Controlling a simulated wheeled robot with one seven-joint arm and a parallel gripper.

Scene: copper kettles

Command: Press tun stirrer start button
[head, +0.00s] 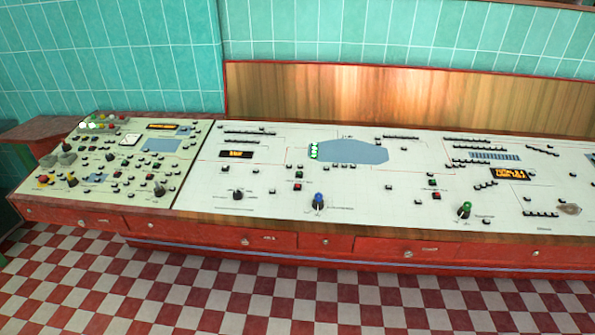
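A long white control panel (340,215) on a red cabinet runs across the view, with many small dark buttons and knobs. Near its middle, a pair of small square buttons (298,174) sits one above the other, left of a blue-capped knob (318,201). Another such pair (433,183), green over red, sits further right, near a green-capped knob (464,210). The labels are too small to read, so I cannot tell which button is the tun stirrer start. My gripper is not in view.
A left panel section (110,180) holds more knobs and buttons. Red drawers (325,243) with small knobs line the cabinet front. The checkered floor (250,300) in front is clear. A wooden backboard (400,97) and teal tiled wall (110,45) stand behind.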

